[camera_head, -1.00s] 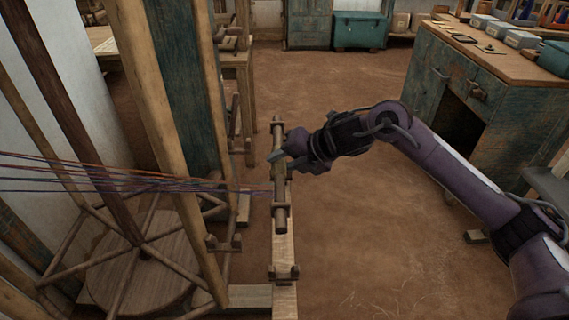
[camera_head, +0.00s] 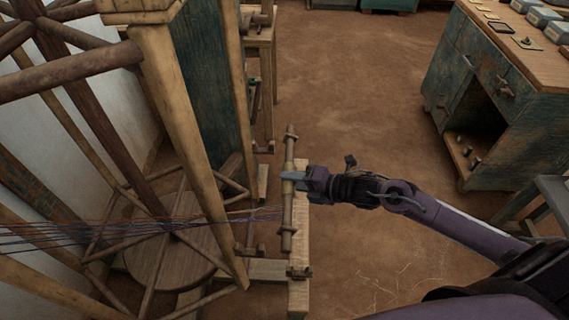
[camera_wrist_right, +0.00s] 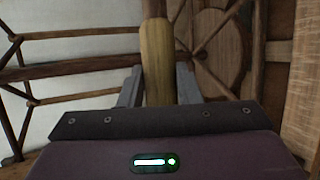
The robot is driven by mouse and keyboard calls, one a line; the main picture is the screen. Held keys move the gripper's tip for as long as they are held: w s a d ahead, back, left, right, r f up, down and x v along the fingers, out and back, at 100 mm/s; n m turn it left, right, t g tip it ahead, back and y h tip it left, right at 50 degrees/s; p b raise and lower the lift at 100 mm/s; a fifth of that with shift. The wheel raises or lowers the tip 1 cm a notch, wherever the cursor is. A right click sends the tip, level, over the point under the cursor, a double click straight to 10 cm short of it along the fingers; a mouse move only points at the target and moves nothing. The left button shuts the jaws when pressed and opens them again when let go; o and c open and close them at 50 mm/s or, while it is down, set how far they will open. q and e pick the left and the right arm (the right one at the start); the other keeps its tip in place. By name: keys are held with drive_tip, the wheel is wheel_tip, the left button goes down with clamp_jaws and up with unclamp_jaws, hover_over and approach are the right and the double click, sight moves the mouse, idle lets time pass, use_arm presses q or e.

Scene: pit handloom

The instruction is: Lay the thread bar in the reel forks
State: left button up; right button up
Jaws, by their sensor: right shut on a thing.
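The thread bar (camera_head: 288,213) is a brown wooden rod, in the head view seen over the left side of the pale wooden beam (camera_head: 299,237). My right gripper (camera_head: 292,176) is shut on it near its middle. In the right wrist view the bar (camera_wrist_right: 156,62) runs between the two fingers. Red and blue threads (camera_head: 215,219) stretch from the bar to the left. A fork (camera_head: 299,272) sits on the near part of the beam, just below the bar's near end. Whether bar and fork touch, I cannot tell. My left gripper is not in view.
A wooden reel with spokes (camera_head: 130,243) and upright posts (camera_head: 185,130) stands at the left. Another small fork-like bracket (camera_head: 250,250) is left of the beam. A worn workbench (camera_head: 470,80) is at the right. The earth floor (camera_head: 370,110) between is clear.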

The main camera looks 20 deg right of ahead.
drive_tip(key=shift+s, duration=0.1)
drive_tip(key=shift+a, duration=0.1)
drive_tip(key=shift+w+a+b, duration=1.3)
drive_tip(key=shift+w+a, duration=0.4)
drive_tip(key=shift+a, duration=2.3)
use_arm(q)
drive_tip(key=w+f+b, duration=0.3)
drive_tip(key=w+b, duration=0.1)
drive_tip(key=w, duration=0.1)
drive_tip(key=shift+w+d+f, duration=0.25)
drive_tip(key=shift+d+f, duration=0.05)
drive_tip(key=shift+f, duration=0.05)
use_arm(e)
drive_tip(key=shift+f, duration=2.7)
drive_tip(key=o, duration=1.2)
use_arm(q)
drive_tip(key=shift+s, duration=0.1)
use_arm(e)
drive_tip(key=shift+f, duration=0.1)
